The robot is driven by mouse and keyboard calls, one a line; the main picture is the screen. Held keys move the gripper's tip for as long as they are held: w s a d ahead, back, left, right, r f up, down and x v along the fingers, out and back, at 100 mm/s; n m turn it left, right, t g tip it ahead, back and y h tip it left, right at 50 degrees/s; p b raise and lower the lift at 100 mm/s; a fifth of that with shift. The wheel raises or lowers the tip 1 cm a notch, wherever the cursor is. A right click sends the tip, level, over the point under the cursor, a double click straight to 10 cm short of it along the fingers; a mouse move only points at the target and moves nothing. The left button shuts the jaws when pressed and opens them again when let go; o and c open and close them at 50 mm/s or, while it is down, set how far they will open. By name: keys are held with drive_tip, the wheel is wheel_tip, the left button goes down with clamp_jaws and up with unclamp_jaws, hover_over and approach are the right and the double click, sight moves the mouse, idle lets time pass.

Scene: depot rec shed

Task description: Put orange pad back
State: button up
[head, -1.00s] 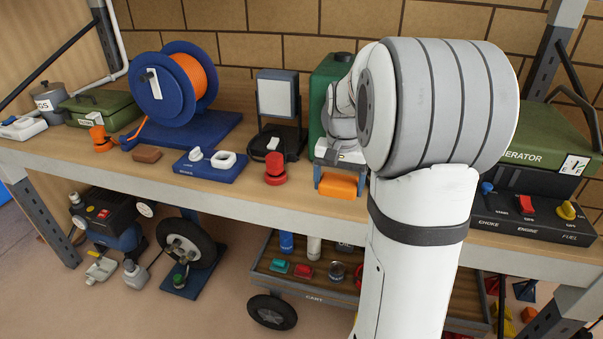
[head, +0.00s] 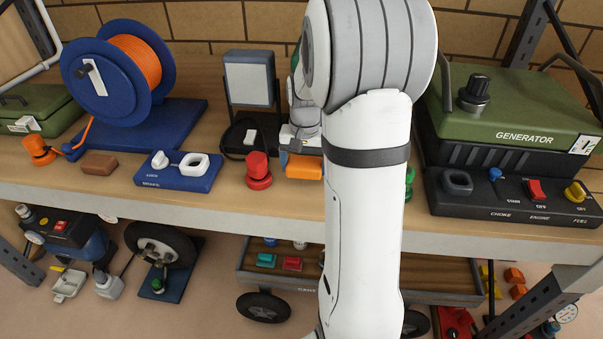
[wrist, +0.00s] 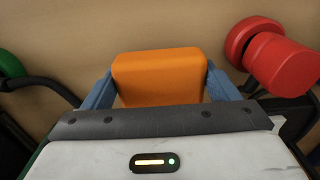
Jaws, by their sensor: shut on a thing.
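The orange pad (wrist: 160,78) is a rounded block held between the two blue fingers of my gripper (wrist: 162,92) in the wrist view. My gripper is shut on it from both sides. In the head view the orange pad (head: 304,167) shows near the front edge of the bench, just left of my arm. My gripper (head: 301,146) is partly hidden there by my arm. I cannot tell whether the pad touches the bench top.
A red knobbed object (head: 258,171) stands close left of the pad. A blue switch plate (head: 180,171), a brown block (head: 99,164) and a cable reel (head: 118,72) are farther left. A generator (head: 512,115) is at right. A cart (head: 440,290) stands under the bench.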

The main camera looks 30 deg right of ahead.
sight(304, 175)
drive_tip(key=shift+a+f, duration=0.1)
drive_tip(key=shift+f, duration=1.65)
drive_tip(key=shift+s, duration=0.1)
drive_tip(key=o, duration=0.9)
drive_tip(key=shift+f, duration=0.1)
wheel_tip(304, 175, up, 12)
drive_tip(key=shift+f, duration=0.15)
drive_tip(key=shift+r, duration=0.25)
drive_tip(key=s+a+n+t, duration=0.1)
drive_tip(key=s+a+n, duration=0.1)
drive_tip(key=s+a, duration=0.2)
drive_tip(key=s+a+n+t, duration=0.1)
drive_tip(key=s+a+n, duration=0.1)
drive_tip(key=s+a, duration=0.3)
drive_tip(key=s+a+n+t, duration=0.1)
drive_tip(key=s+a+n, duration=0.2)
drive_tip(key=s, duration=0.7)
drive_tip(key=shift+a+f, duration=0.2)
drive_tip(key=shift+a, duration=0.85)
